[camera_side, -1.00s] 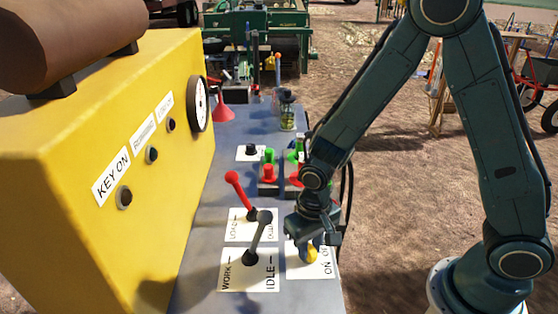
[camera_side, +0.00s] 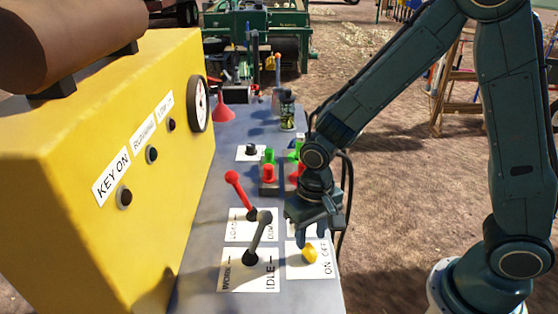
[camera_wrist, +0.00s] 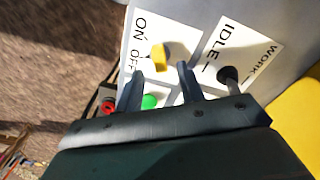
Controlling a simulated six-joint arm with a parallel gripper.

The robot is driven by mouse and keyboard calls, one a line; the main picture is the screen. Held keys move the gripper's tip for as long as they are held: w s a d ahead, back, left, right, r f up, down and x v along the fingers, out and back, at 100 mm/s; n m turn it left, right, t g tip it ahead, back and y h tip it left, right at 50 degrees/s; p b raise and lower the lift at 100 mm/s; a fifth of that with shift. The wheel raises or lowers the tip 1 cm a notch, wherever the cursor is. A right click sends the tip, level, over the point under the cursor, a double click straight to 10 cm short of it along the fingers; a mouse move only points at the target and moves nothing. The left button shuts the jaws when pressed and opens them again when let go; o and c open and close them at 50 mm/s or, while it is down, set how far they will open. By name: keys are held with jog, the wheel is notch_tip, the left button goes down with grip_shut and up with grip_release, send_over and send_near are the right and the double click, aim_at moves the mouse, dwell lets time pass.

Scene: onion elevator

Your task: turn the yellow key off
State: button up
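The yellow key (camera_side: 309,252) sits on a white ON/OFF label plate (camera_side: 320,271) at the front right of the grey panel. In the wrist view the key (camera_wrist: 160,57) stands just beyond my fingertips, close to the ON and OFF words. I cannot tell exactly which word it points to. My gripper (camera_side: 314,229) is beside and slightly above the key, apart from it. In the wrist view my gripper (camera_wrist: 160,72) is open, with two spread fingers and nothing between them. The round KEY ON indicator (camera_side: 124,197) on the yellow box looks dark.
A grey lever (camera_side: 262,235) on the WORK/IDLE plate and a red lever (camera_side: 238,190) stand left of the key. Red and green buttons (camera_side: 269,170) lie behind. A yellow box (camera_side: 80,240) walls the left side. Free room is above and right of the panel.

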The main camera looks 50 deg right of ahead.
aim_at(312, 246)
notch_tip(312, 246, up, 9)
jog(key=shift+r, duration=0.2)
dwell(0.3)
jog(key=shift+r, duration=0.1)
jog(key=s+d+r+n+t, duration=0.2)
jog(key=s+d+r+t, duration=0.3)
jog(key=s+d+r, duration=0.4)
jog(key=s+r, duration=0.2)
jog(key=s, duration=0.2)
jog(key=shift+s+d+r+n+t, duration=0.3)
jog(key=shift+s+d+r+n, duration=0.05)
jog(key=shift+s+r+n, duration=0.05)
